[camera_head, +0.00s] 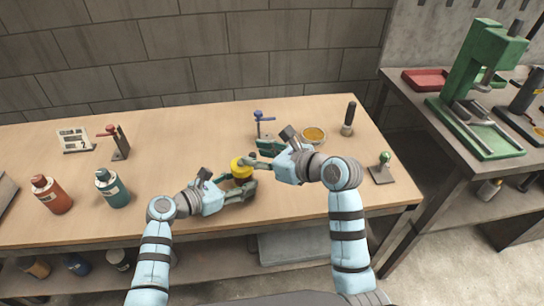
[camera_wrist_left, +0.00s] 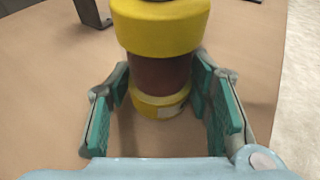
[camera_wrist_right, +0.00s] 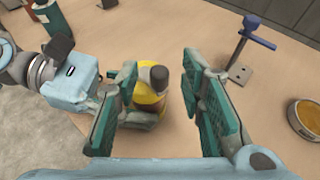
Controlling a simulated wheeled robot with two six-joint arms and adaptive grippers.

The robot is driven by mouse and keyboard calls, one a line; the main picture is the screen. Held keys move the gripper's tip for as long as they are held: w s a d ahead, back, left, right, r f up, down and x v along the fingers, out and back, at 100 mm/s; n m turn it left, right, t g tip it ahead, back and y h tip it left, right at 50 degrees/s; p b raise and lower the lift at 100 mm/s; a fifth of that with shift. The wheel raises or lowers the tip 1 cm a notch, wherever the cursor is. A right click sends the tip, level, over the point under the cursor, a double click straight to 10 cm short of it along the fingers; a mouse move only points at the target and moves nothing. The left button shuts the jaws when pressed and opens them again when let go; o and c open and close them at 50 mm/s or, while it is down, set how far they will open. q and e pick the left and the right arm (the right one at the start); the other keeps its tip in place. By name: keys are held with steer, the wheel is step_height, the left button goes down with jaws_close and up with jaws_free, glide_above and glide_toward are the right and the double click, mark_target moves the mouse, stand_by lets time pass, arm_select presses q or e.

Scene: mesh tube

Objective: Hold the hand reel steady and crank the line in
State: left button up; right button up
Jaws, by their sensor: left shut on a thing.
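The hand reel (camera_head: 241,167) is yellow with a brown middle and stands upright near the middle of the bench. My left gripper (camera_head: 236,186) is shut on it low down; in the left wrist view the reel's brown middle (camera_wrist_left: 158,72) sits between the teal finger pads. My right gripper (camera_head: 260,157) is open just above and right of the reel. In the right wrist view the reel's yellow body (camera_wrist_right: 146,99) and a dark grey knob (camera_wrist_right: 157,77) on top show between the spread fingers. No line can be made out.
A blue-handled clamp (camera_head: 259,122) stands behind the grippers, with a bowl of yellow stuff (camera_head: 314,135) to its right. A dark-handled tool (camera_head: 348,118) and a green-knobbed stand (camera_head: 382,169) are farther right. Red (camera_head: 50,195) and teal (camera_head: 112,189) bottles stand left.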

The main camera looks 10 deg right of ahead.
steer(key=v, duration=0.9)
steer(key=shift+s+d, duration=0.25)
steer(key=shift+d, duration=0.05)
steer(key=shift+r, duration=0.1)
steer(key=w+d+r+n+g+y, duration=0.25)
steer(key=w+d+n+g, duration=0.2)
steer(key=w, duration=0.35)
steer(key=a+f+n+g, duration=0.1)
steer(key=a+f, duration=0.1)
steer(key=a, duration=0.2)
steer(key=a+f+y, duration=0.1)
steer(key=a+f, duration=0.2)
steer(key=a, duration=0.1)
steer(key=a+f+n+g, duration=0.1)
steer(key=a+f, duration=0.1)
steer(key=a, duration=0.2)
steer(key=shift+w+f+n+g+y, duration=0.15)
steer(key=shift+f+n+g+y, duration=0.05)
steer(key=shift+n+g+y, duration=0.15)
jaws_close()
